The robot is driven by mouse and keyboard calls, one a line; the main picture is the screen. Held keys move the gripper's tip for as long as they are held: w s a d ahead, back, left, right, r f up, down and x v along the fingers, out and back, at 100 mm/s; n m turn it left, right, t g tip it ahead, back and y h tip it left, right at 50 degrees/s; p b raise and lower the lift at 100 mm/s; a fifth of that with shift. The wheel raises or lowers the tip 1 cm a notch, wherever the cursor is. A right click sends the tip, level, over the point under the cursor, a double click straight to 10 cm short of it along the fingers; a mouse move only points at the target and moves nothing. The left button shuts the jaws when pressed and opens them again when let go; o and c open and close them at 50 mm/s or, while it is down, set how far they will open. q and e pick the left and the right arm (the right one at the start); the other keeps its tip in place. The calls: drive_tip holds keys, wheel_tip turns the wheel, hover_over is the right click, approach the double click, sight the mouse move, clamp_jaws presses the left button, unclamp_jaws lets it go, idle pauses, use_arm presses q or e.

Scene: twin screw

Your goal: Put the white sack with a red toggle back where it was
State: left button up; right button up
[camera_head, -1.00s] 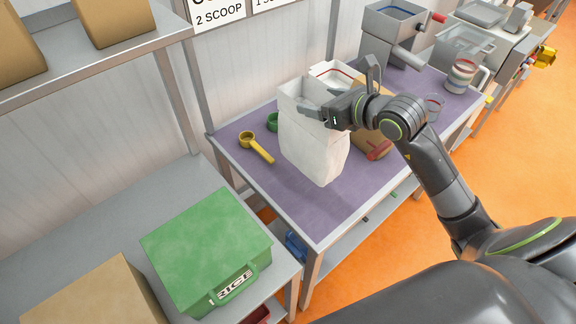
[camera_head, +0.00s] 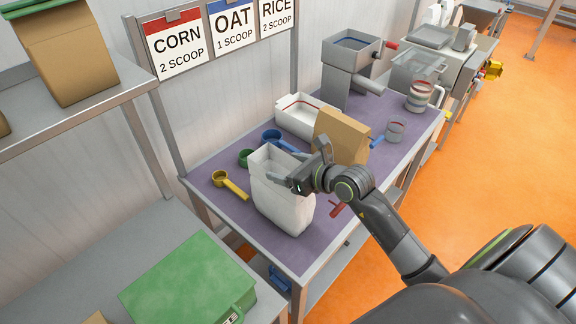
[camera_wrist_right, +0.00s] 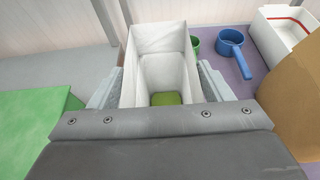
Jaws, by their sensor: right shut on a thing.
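The white sack (camera_head: 283,204) is upright with its top open, over the purple-topped table (camera_head: 222,207) near its front left corner. My right gripper (camera_head: 298,166) is shut on its upper part, with one finger on each side in the right wrist view (camera_wrist_right: 160,85). Yellow-green stuff shows at the bottom inside the sack (camera_wrist_right: 160,45). I cannot tell whether its base touches the table. No red toggle shows on the sack's visible sides. My left gripper is not in view.
A yellow scoop (camera_head: 231,186) lies just left of the sack. Green (camera_head: 246,158) and blue (camera_head: 273,136) scoops, a white tub (camera_head: 297,121), a brown sack (camera_head: 342,138) and a red item (camera_head: 338,209) are close by. A grey machine (camera_head: 348,73) stands farther back.

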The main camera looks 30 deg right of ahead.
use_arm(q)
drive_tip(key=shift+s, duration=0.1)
use_arm(e)
drive_tip(key=shift+r, duration=0.1)
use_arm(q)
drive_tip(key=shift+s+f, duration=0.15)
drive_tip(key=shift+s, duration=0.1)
use_arm(e)
drive_tip(key=o, duration=1.1)
drive_tip(key=shift+c, duration=0.2)
use_arm(q)
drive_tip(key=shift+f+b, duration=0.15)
drive_tip(key=shift+b, duration=0.15)
use_arm(e)
drive_tip(key=v, duration=1.2)
drive_tip(key=shift+s, duration=0.1)
